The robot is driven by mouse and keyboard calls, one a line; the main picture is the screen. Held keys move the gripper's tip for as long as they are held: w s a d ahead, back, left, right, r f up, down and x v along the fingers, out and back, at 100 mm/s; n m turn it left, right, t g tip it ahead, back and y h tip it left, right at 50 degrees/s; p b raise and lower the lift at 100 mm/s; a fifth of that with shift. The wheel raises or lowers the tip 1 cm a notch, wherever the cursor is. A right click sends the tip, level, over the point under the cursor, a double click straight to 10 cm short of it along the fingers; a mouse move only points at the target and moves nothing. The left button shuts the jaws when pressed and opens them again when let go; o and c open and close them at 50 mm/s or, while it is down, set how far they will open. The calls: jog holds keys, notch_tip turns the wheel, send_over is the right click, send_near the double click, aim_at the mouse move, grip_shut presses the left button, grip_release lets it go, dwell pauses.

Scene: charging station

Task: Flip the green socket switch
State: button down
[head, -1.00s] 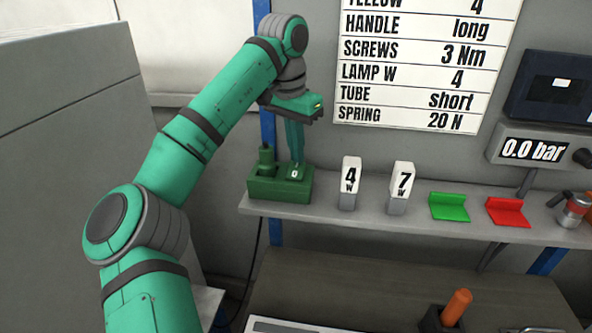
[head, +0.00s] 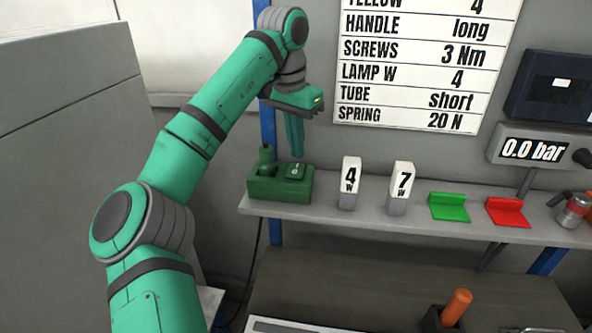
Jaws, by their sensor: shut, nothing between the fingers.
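The green socket block (head: 279,187) sits at the left end of the grey shelf. A green plug-like piece (head: 265,159) stands upright in its left part. A dark green switch (head: 296,171) is on its right part, with a small light mark on top. My gripper (head: 297,156) points down just above the switch, shut and empty, with a small gap between the fingertips and the switch.
On the shelf (head: 400,222), right of the socket, stand a white block marked 4 W (head: 349,184) and one marked 7 W (head: 400,188). A green holder (head: 449,207) and a red holder (head: 507,212) follow. A chart (head: 425,70) hangs behind.

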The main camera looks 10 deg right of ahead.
aim_at(296, 166)
notch_tip(296, 166, up, 5)
jog(key=shift+r, duration=0.1)
dwell(0.6)
